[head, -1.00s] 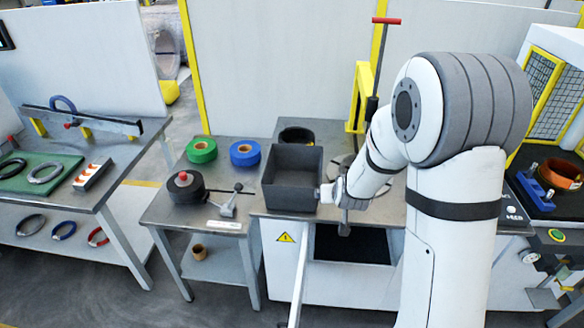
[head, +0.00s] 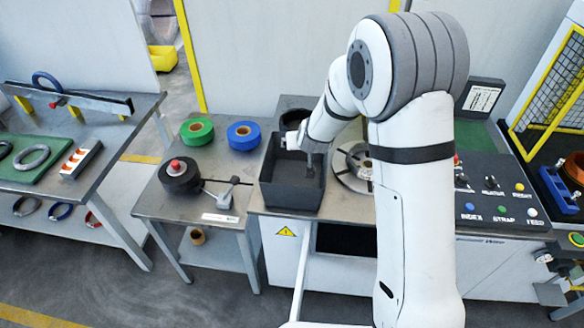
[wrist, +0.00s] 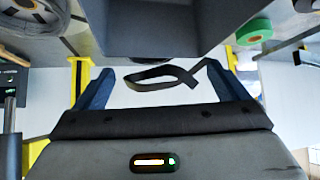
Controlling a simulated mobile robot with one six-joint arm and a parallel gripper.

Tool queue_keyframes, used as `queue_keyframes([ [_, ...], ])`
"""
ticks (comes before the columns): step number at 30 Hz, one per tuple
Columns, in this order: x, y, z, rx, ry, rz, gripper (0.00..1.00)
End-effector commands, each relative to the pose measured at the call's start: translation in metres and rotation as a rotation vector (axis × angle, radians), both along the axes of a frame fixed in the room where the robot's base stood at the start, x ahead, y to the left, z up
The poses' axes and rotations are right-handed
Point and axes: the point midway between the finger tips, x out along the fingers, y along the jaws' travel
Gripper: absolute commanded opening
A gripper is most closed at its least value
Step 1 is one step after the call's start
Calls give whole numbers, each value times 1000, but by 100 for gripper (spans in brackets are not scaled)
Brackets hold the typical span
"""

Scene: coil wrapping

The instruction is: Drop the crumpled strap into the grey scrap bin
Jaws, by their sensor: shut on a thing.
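The grey scrap bin (head: 289,197) is an open, dark square box on the bench, left of my arm. My gripper (head: 309,168) points down over the bin's right part, its tip within the bin's outline; its exact height against the rim is unclear. In the wrist view my gripper (wrist: 158,84) has its two blue fingers apart with the crumpled strap (wrist: 150,84), a dark looped band, between them. It is shut on the strap. The bin (wrist: 150,30) fills the top middle there. The strap cannot be made out in the head view.
A round metal fixture (head: 355,168) sits right of the bin, with a button panel (head: 490,195) beyond. Green (head: 197,131) and blue (head: 244,135) tape rolls and a black roll (head: 180,175) stand on the left table. A dark ring lies behind the bin.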

Motion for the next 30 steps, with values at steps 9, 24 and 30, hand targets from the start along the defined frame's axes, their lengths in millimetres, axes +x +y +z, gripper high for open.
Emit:
queue_keyframes([
  [9,-1,2,-33,-1,1,5,72],
  [24,-2,4,-58,0,0,7,72],
  [30,-2,4,-58,0,0,7,100],
])
